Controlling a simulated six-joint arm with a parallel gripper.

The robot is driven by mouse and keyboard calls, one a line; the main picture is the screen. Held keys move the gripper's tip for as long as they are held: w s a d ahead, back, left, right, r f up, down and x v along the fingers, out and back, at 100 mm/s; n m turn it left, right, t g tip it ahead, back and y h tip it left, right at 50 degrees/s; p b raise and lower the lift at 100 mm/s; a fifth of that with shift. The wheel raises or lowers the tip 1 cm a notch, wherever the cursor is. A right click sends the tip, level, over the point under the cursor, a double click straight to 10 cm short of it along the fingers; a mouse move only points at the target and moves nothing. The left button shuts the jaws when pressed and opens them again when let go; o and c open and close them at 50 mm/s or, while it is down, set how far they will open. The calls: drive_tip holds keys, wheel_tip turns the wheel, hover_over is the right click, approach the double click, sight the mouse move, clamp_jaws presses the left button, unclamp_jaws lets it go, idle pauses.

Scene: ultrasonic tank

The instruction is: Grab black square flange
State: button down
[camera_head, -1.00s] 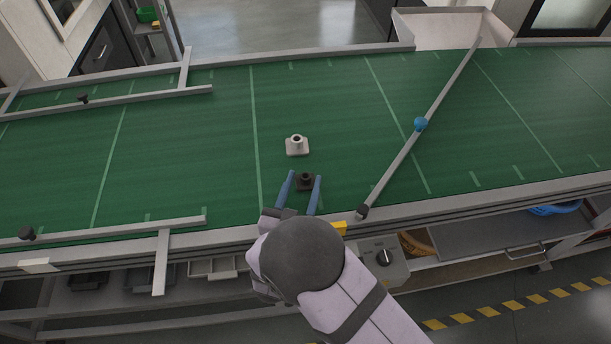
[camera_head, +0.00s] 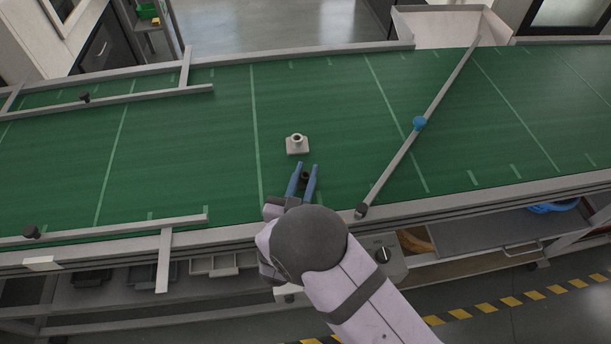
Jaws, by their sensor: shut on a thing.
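The black square flange (camera_head: 305,177) is on the green belt near its front edge, between the two blue fingers of my gripper (camera_head: 306,174). The fingers are shut on it, one on each side. Much of its square base is hidden by the fingers. I cannot tell whether it is lifted off the belt. A white square flange (camera_head: 297,144) sits upright on the belt just beyond the fingertips, apart from them.
Grey rails (camera_head: 110,229) run along the left edges. A control box (camera_head: 390,262) is below the front edge.

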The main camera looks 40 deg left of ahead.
sight(306, 174)
drive_tip(key=shift+r, duration=0.15)
drive_tip(key=shift+r+b, duration=1.25)
drive_tip(key=shift+r, duration=3.65)
